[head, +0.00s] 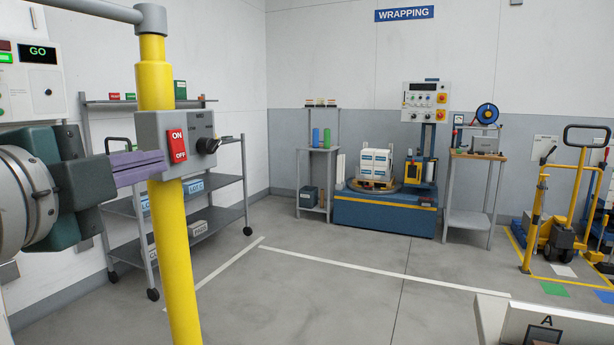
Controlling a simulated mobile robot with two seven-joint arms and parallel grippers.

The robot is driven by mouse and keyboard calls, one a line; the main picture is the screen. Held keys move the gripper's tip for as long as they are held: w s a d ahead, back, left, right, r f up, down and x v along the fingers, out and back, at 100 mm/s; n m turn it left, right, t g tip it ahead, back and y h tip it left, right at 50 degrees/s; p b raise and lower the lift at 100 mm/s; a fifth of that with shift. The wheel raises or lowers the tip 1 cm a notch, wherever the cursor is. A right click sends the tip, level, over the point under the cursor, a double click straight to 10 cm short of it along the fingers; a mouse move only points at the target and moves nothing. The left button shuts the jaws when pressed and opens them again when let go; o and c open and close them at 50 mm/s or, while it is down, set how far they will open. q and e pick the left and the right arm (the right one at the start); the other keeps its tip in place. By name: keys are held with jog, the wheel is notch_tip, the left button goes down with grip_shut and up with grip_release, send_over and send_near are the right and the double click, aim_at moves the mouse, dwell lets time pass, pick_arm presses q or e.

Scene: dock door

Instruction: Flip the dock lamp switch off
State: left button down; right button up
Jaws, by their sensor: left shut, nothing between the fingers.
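The dock lamp switch (177,146) is a red rocker marked ON at the top and OFF at the bottom. It sits on a grey control box (203,171) fixed to a yellow post (180,265). A black knob (208,146) is on the same box, right of the rocker. My left gripper (164,164) is shut and empty, with its purple fingers pointing right. Its tips are at the left side of the box in the picture, beside the lower half of the rocker. I cannot tell whether they touch it. My right gripper is not in view.
A grey shelf cart (215,185) stands behind the post. A wrapping machine (385,213) with a loaded pallet is at the back. A yellow pallet truck (565,215) is at the right. A panel showing GO (38,53) is at upper left. The middle floor is clear.

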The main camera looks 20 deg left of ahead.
aim_at(178, 156)
pick_arm(q)
jog(key=w+a, duration=0.1)
jog(key=w, duration=0.2)
jog(key=w+a, duration=0.2)
jog(key=w, duration=0.2)
jog(key=w+a+f+p, duration=0.1)
jog(key=w, duration=0.2)
jog(key=shift+w+a, duration=0.2)
jog(key=shift+w, duration=0.15)
jog(key=shift+a+f, duration=0.1)
jog(key=shift+a, duration=0.45)
